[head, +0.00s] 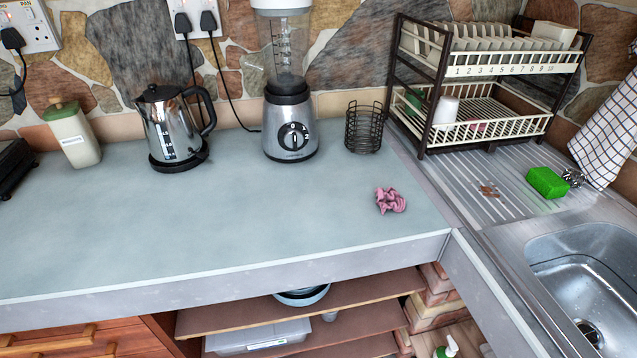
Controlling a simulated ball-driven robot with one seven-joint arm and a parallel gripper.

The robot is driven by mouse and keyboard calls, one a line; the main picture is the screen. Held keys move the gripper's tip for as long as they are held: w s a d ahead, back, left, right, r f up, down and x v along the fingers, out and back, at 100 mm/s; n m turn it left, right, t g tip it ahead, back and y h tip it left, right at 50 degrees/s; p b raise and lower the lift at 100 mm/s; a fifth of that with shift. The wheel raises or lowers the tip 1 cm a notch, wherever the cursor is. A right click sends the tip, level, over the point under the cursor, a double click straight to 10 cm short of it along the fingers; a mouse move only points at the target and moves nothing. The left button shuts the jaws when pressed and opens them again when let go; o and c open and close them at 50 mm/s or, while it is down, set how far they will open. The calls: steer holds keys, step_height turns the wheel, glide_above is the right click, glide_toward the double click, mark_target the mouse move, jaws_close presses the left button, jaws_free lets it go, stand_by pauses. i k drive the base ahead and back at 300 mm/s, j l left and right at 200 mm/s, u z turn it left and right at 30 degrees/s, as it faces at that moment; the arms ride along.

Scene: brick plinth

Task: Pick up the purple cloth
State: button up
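A crumpled pinkish-purple cloth (390,201) lies in a small heap on the grey-blue countertop (240,220). It sits toward the right end of the counter, in front of a dark wire basket and a little back from the front edge. Nothing touches or covers it. My gripper does not show in the head view.
Behind the cloth stand a wire basket (364,128), a blender (289,110) and a kettle (172,125). A dish rack (487,80), green sponge (547,182) and sink (590,270) are to the right. The counter's middle is clear. Open shelves (300,305) lie below its front edge.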

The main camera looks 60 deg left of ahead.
mark_target(389, 199)
steer(key=u, duration=1.2)
steer(key=l, duration=0.1)
steer(key=i+u, duration=0.05)
